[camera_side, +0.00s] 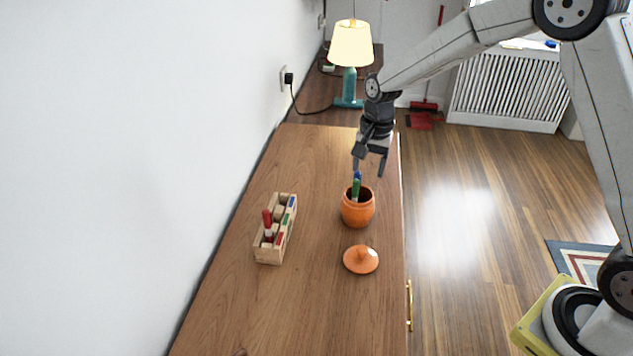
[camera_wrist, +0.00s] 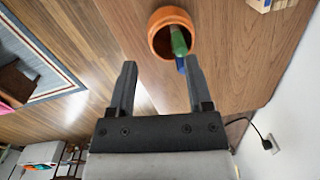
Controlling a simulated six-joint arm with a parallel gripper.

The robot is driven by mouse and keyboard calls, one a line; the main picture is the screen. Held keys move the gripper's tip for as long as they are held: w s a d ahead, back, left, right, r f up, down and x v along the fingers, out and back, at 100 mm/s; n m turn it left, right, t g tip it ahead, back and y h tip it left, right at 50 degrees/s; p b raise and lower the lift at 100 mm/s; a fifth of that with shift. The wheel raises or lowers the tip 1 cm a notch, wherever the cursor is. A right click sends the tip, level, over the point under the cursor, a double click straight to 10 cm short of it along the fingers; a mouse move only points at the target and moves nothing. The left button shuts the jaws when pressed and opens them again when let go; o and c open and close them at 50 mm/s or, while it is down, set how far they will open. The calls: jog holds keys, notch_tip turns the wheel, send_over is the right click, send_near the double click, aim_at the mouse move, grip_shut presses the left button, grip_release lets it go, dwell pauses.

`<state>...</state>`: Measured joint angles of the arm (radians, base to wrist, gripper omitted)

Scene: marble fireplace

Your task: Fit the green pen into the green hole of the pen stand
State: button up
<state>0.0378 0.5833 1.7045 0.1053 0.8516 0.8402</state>
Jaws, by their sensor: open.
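The green pen (camera_side: 356,187) stands in an orange pot (camera_side: 357,213), with its top showing above the rim. A blue pen (camera_side: 358,175) leans beside it in the same pot. Both the green pen (camera_wrist: 177,40) and the blue pen (camera_wrist: 181,65) also show in the wrist view. My gripper (camera_side: 369,172) is open and empty, just above the pot, with the pen tops near its fingers. The wooden pen stand (camera_side: 270,256) sits left of the pot, with colour marks in red, green and blue. A red pen (camera_side: 267,219) stands upright in it.
An orange lid (camera_side: 361,259) lies in front of the pot. A lit lamp (camera_side: 350,45) stands at the back. The white wall is on the left, and the table's right edge is close to the pot. The front of the table is mostly clear.

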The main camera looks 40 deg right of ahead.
aim_at(356, 180)
jog(key=shift+w+f+m+g, duration=0.2)
jog(key=shift+w+f+m, duration=0.1)
jog(key=shift+w+m, duration=0.55)
jog(key=shift+w+f+m+g, duration=0.25)
jog(key=shift+w+m, duration=0.3)
jog(key=shift+w, duration=0.5)
jog(key=shift+f, duration=1.3)
jog(key=shift+f, duration=0.1)
jog(key=shift+s+f, duration=0.15)
jog(key=shift+f, duration=2.4)
grip_shut()
